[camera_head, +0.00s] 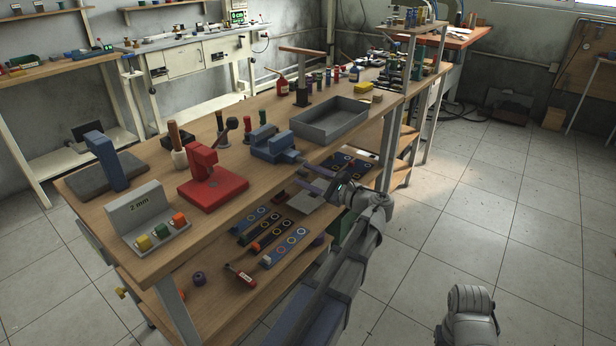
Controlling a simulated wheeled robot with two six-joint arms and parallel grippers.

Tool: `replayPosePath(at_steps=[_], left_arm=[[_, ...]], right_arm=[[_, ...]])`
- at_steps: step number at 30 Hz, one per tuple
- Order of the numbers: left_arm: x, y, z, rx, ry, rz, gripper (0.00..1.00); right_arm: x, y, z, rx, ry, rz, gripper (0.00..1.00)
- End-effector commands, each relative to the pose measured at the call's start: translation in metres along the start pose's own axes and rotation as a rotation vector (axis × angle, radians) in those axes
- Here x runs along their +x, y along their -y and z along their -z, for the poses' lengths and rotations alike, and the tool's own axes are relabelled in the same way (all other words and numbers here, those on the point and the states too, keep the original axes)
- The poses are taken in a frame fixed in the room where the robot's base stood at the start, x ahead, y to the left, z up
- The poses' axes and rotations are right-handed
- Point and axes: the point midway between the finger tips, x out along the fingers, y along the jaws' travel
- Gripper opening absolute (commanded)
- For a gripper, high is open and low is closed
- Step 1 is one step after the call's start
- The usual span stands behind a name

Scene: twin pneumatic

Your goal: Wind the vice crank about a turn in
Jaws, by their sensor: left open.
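The blue vice (272,146) stands on the wooden workbench (225,205), near its front edge and left of a grey tray. Its crank is too small to make out clearly at this distance. My left gripper (314,181) is in front of the bench edge, to the lower right of the vice. Its fingers are apart, and I see nothing between them. It appears apart from the vice. My right gripper is out of view; only part of my right arm shows at the bottom right.
The grey tray (330,121) is right of the vice. A red press (212,178), a white block marked "2 mm" (149,213) and a blue post (104,160) stand to the left. A lower shelf holds several strips with rings. The floor at right is clear.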

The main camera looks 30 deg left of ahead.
Motion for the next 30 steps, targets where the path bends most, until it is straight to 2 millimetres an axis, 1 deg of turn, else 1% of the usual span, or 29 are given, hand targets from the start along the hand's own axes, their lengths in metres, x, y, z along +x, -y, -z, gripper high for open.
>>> replayPosePath(at_steps=[2, 5, 8, 15, 18, 22, 30], left_arm=[[0.000, 0.000, 0.000, 0.000, 0.000, 0.000, 0.51], [-0.006, 0.000, 0.000, 0.000, 0.000, 0.001, 0.51], [-0.019, 0.000, 0.000, 0.000, -0.002, 0.003, 0.51], [-0.058, 0.000, 0.000, 0.000, -0.002, 0.003, 0.51], [-0.069, 0.000, 0.001, 0.000, -0.001, 0.002, 0.51], [-0.077, 0.000, 0.000, 0.000, 0.000, 0.000, 0.51], [-0.078, 0.000, 0.000, 0.000, 0.000, 0.000, 0.51]], right_arm=[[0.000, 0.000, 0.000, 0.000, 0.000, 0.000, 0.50], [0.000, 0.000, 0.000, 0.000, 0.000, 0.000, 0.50], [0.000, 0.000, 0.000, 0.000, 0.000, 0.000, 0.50], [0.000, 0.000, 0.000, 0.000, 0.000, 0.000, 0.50], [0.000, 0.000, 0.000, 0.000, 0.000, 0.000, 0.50], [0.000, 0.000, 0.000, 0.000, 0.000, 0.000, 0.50], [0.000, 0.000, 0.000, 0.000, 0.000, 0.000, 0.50]])
